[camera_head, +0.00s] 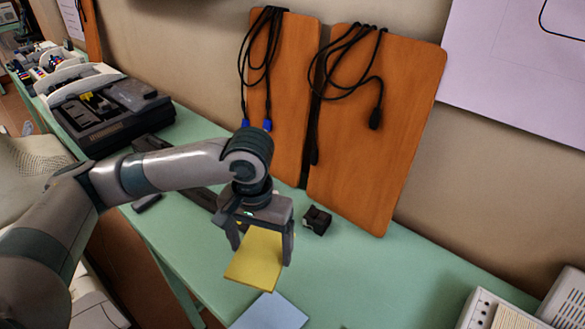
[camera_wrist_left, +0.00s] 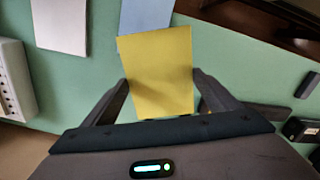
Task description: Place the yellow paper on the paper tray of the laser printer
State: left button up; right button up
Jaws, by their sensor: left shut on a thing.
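The yellow paper (camera_head: 256,262) is held by my left gripper (camera_head: 262,252), above the green table. My left gripper is shut on it, with one finger at each side edge. The paper hangs tilted below the palm and its far end sticks out past the fingertips. In the left wrist view the yellow paper (camera_wrist_left: 160,70) fills the space between the fingers. A white device (camera_head: 497,308) with small slots is cut off at the lower right; I cannot tell whether it is the laser printer. My right gripper is not in view.
A blue paper (camera_head: 270,312) lies on the green table (camera_head: 385,285) below the gripper. Two orange boards (camera_head: 385,130) with black cables lean on the wall. A dark machine (camera_head: 110,115) stands at upper left.

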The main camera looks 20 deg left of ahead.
pick_arm(q)
jog(key=s+f, duration=0.1)
jog(key=f, duration=0.3)
jog(key=s+f, duration=0.1)
jog(key=f, duration=0.4)
jog(key=s+f, duration=0.2)
jog(key=f, duration=0.2)
jog(key=shift+f, duration=0.3)
